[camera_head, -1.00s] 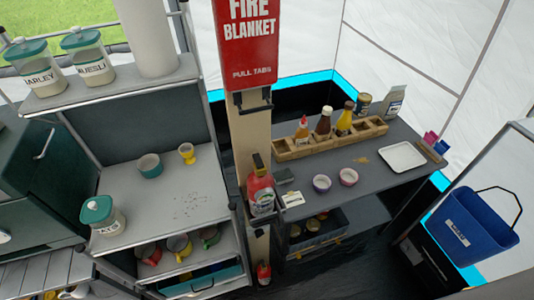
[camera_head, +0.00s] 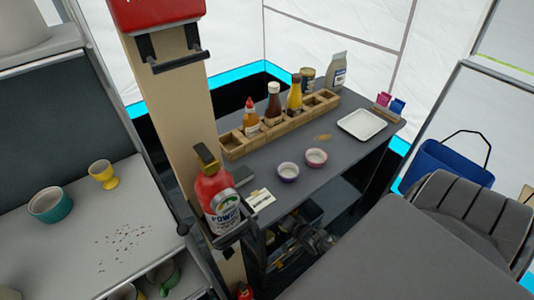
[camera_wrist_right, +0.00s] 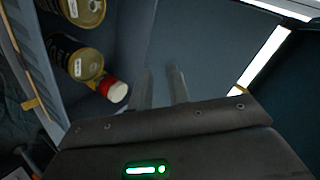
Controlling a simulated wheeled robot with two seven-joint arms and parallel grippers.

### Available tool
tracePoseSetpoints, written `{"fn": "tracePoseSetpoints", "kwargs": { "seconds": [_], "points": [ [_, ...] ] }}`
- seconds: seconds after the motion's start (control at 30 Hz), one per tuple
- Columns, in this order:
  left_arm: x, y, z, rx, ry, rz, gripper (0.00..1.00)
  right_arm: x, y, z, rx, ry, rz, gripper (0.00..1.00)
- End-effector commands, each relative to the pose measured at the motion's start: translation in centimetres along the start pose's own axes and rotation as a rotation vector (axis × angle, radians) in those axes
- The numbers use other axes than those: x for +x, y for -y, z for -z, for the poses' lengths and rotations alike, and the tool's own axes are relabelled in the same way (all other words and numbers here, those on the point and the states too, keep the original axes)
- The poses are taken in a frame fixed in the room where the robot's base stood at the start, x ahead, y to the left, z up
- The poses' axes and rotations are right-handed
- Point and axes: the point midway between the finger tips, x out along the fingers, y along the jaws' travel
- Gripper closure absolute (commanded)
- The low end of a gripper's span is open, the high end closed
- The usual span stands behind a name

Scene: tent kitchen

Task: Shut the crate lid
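In the right wrist view, the crate (camera_wrist_right: 42,50) is at the upper left, with round cans (camera_wrist_right: 84,62) and a red-and-white item (camera_wrist_right: 113,90) inside. Their tops show, so this part of the crate is uncovered. A plain blue-grey panel (camera_wrist_right: 215,45) lies ahead; I cannot tell whether it is the lid. My right gripper (camera_wrist_right: 161,72) is beside the cans, its two fingers apart with nothing between them. My left gripper is not in view.
The dark table (camera_head: 335,155) above holds two small bowls (camera_head: 288,171), a wooden bottle rack (camera_head: 282,124) and a white tray (camera_head: 362,125). A post with a red extinguisher (camera_head: 213,192) stands left of my gripper. A blue bucket (camera_head: 440,166) is at the right.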

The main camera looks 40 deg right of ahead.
Motion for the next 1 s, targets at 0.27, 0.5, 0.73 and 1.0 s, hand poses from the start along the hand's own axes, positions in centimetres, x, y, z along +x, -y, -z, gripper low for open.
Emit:
{"fn": "tracePoseSetpoints", "kwargs": {
  "seconds": [0.27,0.5,0.73,1.0],
  "points": [
    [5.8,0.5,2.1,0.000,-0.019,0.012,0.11,0.7,7.8,11.1,0.410,-0.139,0.399,0.82],
    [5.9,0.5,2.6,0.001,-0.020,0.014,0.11,-0.6,9.9,13.1,0.486,-0.139,0.481,0.82],
    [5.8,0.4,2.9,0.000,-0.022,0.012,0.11,0.6,10.5,13.5,0.486,-0.139,0.483,0.82],
    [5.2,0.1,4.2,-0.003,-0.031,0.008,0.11,5.0,12.4,14.6,0.487,-0.139,0.480,0.82]
  ]
}}
